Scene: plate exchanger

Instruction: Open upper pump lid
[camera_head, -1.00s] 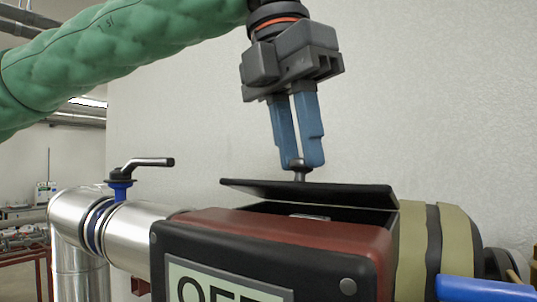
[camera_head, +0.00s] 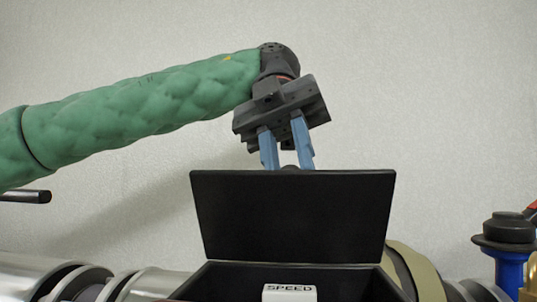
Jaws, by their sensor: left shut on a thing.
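The black pump lid (camera_head: 293,217) stands nearly upright at the back of the dark pump box (camera_head: 235,280), its inner face toward me. The box is open at the front of the view, and a white block marked SPEED (camera_head: 289,292) shows inside. My left gripper (camera_head: 287,158) is behind the lid's top edge, with its blue fingers pointing down. It is shut on the lid's knob (camera_head: 290,168), of which only a dark bit shows between the fingers. The fingertips are hidden by the lid. My right gripper is not in view.
Silver pipes (camera_head: 150,284) run low at the left. A dark handle (camera_head: 25,196) juts in at the left edge. A blue valve with a black cap (camera_head: 508,230) stands at the right.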

